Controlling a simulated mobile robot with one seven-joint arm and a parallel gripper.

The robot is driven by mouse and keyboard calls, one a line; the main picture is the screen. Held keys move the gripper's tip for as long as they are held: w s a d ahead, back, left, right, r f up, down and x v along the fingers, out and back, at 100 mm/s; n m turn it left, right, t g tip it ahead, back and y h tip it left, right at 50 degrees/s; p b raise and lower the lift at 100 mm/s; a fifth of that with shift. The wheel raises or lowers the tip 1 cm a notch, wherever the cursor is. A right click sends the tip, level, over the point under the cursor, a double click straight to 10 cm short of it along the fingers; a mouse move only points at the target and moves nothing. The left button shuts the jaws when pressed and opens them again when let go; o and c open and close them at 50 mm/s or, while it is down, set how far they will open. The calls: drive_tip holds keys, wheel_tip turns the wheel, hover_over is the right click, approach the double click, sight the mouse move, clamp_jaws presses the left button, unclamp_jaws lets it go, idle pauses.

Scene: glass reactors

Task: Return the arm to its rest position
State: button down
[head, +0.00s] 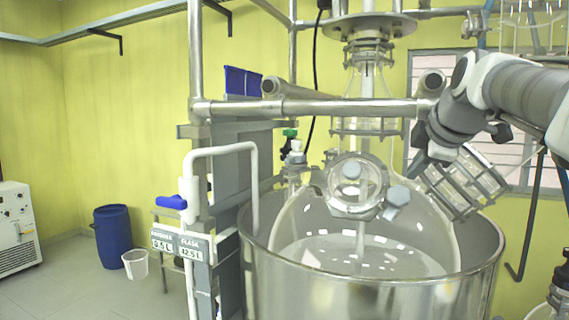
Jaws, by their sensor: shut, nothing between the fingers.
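My arm (520,88) reaches in from the right edge, grey and white, and bends down at its wrist in front of the window. My gripper (421,160) is the small dark part below the wrist, pointing down and to the left. It is shut and holds nothing. It is above the right side of the glass reactor vessel (300,235), close to the angled clamped glass port (462,182). In this one view I cannot tell whether it touches the port.
The vessel sits in a large steel bath (370,285). Steel frame bars (310,107) cross behind the wrist.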

drive_tip(key=s+d+f, duration=0.1)
drive_tip(key=d, duration=0.3)
drive_tip(key=s+a+f+m+g, duration=0.2)
drive_tip(key=s+a+f+m, duration=0.5)
drive_tip(key=s+a+f, duration=0.3)
drive_tip(key=s+a+f+m+g+y, duration=0.1)
drive_tip(key=s+a+f+m+g, duration=0.1)
drive_tip(key=s+a+f+m, duration=0.4)
drive_tip(key=s+a+f, duration=0.4)
drive_tip(key=s+f, duration=0.3)
drive_tip(key=f, duration=0.3)
drive_tip(key=shift+m+g, duration=0.4)
